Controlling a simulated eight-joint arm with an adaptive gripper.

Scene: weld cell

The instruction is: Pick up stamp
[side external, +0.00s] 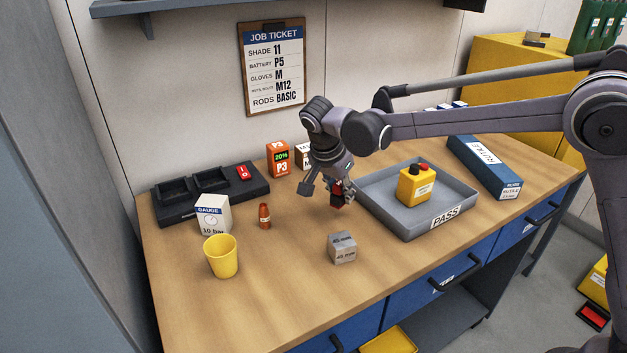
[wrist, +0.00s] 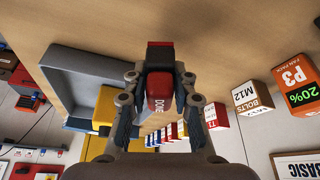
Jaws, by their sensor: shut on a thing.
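The stamp, a small red and black block, is between the fingers of my gripper (side external: 328,189). In the side view the stamp (side external: 337,199) shows dark red at the fingertips, beside the left edge of the grey tray, and looks raised off the table. In the wrist view my gripper (wrist: 159,82) has a finger on each side of the stamp (wrist: 160,95), which shows a red body with white lettering and a dark band. My gripper is shut on it. The fingers hide part of its sides.
A grey cube (side external: 342,247), yellow cup (side external: 221,257), orange-red bottle (side external: 265,216), gauge box (side external: 213,214) and P3 box (side external: 280,159) stand nearby.

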